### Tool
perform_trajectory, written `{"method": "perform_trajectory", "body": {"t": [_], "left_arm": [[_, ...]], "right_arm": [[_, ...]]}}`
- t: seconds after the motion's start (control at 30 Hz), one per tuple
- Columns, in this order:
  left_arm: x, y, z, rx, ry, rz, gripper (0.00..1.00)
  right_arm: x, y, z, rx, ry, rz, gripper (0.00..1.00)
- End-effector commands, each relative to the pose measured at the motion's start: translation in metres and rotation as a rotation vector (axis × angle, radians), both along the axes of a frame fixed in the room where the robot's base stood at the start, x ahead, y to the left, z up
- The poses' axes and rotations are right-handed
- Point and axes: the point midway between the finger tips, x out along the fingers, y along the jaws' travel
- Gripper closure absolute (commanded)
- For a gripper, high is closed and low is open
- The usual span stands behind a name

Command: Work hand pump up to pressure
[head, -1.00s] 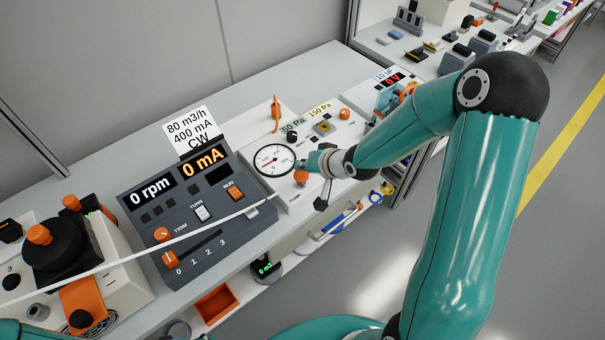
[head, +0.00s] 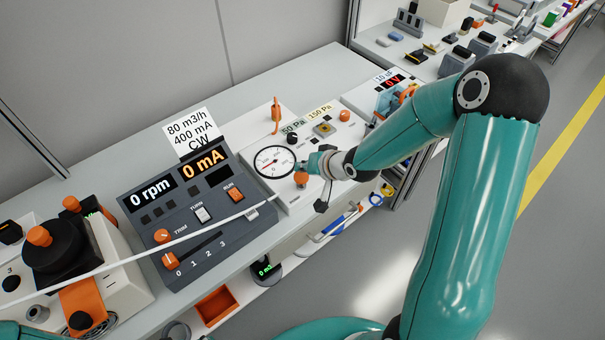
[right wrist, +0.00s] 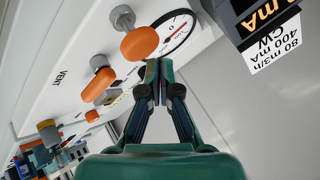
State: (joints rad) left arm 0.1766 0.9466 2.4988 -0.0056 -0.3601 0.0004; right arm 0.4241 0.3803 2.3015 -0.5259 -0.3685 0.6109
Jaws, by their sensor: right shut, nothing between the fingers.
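The pale pump panel (head: 335,155) stands on the bench with a round dial gauge (head: 270,160) at its left. An orange knob (head: 301,179) on a grey stem sits just below and right of the gauge; it looks like the pump handle and shows large in the right wrist view (right wrist: 140,43). My right gripper (head: 307,165) is shut and empty, its fingertips (right wrist: 158,68) close beside this knob and the gauge rim. I cannot tell whether they touch it. The needle reading is too small to tell. My left gripper is out of view.
A dark control box (head: 205,200) reading 0 rpm and 0 mA stands left of the panel. An orange lever (head: 276,115) and an orange knob (head: 344,115) rise from the panel. A thin white rod (head: 150,248) crosses the view. The grey floor at right is clear.

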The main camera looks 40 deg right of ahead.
Motion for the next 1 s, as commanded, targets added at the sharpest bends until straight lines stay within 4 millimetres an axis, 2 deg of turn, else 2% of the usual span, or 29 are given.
{"method": "perform_trajectory", "body": {"t": [1.0], "left_arm": [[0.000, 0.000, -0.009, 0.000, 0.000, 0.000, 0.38]], "right_arm": [[-0.001, 0.000, -0.010, 0.000, 0.000, 0.000, 1.00]]}}
